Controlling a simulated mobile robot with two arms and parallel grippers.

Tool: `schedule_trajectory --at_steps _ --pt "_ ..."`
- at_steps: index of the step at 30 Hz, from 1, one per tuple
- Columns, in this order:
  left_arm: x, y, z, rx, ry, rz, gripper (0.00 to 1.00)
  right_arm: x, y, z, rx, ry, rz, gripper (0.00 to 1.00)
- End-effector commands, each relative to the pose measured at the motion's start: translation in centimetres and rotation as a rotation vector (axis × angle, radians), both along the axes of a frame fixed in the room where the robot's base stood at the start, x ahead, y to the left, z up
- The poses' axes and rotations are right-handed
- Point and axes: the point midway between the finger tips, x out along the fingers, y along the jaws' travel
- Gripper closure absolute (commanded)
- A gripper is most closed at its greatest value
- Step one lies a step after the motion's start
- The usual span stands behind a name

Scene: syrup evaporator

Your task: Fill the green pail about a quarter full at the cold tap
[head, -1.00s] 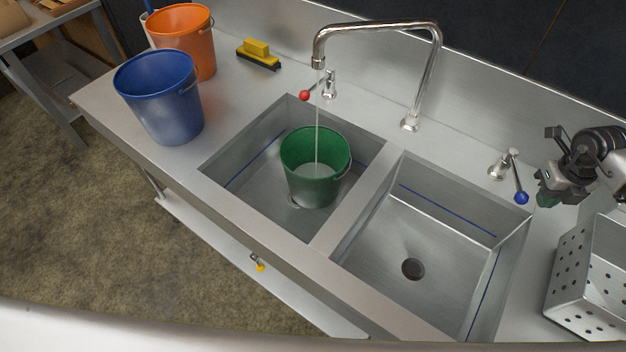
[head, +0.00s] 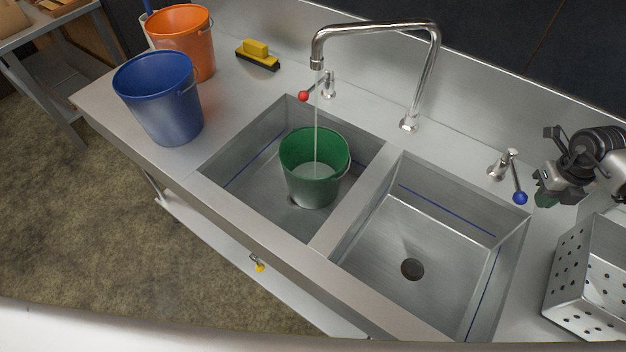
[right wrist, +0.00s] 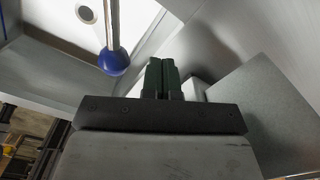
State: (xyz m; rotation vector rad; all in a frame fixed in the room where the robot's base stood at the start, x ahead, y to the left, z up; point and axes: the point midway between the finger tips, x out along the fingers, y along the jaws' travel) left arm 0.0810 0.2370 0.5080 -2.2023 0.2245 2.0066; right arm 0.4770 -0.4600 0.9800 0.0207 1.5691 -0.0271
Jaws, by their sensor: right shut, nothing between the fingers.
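The green pail (head: 313,187) stands upright in the left basin, under the spout (head: 318,62). A thin stream of water runs from the spout into it, and some water shows inside; the exact level is hard to read. The cold tap's blue-knobbed lever (head: 520,197) is at the right of the sink, and its blue ball also shows in the right wrist view (right wrist: 114,62). My right gripper (head: 545,199) is shut and empty, just right of the blue knob and apart from it. Its closed fingers show in the right wrist view (right wrist: 162,76). My left gripper is not in view.
The red-knobbed lever (head: 304,96) is behind the left basin. A blue bucket (head: 160,105) and an orange bucket (head: 185,45) stand on the left counter, near a yellow brush (head: 257,52). The right basin (head: 411,240) is empty. A perforated metal box (head: 575,280) stands at the right.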

Motion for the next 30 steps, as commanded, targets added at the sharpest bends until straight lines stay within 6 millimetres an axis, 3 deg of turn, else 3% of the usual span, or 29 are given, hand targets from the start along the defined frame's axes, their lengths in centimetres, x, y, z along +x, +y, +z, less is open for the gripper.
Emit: schedule_trajectory --at_steps 14,24,30 --pt "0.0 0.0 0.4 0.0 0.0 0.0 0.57 -0.1 1.3 0.1 0.001 -0.001 0.003 1.0" --pt "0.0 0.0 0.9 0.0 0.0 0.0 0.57 -0.4 4.1 0.0 0.001 0.002 0.005 1.0" --pt "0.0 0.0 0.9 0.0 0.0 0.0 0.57 -0.4 4.2 -0.1 0.001 0.002 0.004 1.0"
